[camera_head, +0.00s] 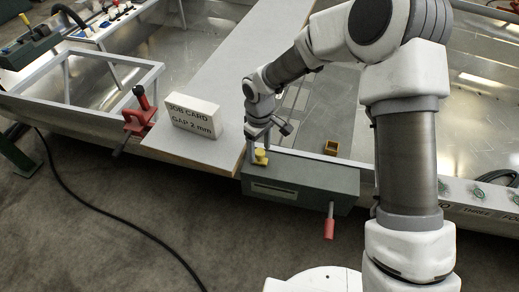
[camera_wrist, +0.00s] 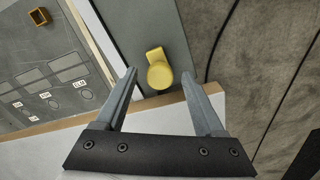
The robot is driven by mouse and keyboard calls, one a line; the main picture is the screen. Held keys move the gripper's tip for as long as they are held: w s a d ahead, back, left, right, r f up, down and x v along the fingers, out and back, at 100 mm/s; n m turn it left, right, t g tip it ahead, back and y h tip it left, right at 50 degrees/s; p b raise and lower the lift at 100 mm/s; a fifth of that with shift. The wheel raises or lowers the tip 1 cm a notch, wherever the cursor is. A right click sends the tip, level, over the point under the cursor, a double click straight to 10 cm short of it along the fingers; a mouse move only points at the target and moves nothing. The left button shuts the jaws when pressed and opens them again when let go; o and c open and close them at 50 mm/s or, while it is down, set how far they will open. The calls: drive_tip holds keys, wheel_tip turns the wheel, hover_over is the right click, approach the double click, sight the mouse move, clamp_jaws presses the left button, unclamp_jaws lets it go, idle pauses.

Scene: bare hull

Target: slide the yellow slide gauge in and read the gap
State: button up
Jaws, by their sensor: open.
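The yellow slide gauge (camera_head: 260,157) sits on top of a dark green box-shaped fixture (camera_head: 300,182) at its left end. In the wrist view the gauge (camera_wrist: 159,70) shows a round knob with a short tab, on the grey-green top of the fixture. My gripper (camera_head: 265,145) is over the left end of the fixture. In the wrist view my gripper (camera_wrist: 160,88) is open, with its fingers on either side of the knob and nothing held. I cannot tell whether the fingertips touch it. No gap or scale reading can be made out.
A white block (camera_head: 193,117) reading "JOB CARD GAP 2 mm" stands on the grey plank (camera_head: 215,75) left of my gripper. A red clamp (camera_head: 139,115) grips the hull edge. A red-handled lever (camera_head: 329,222) hangs from the fixture. A small brown box (camera_head: 331,147) stands behind it.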

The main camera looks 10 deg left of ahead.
clamp_jaws()
idle(0.4)
idle(1.1)
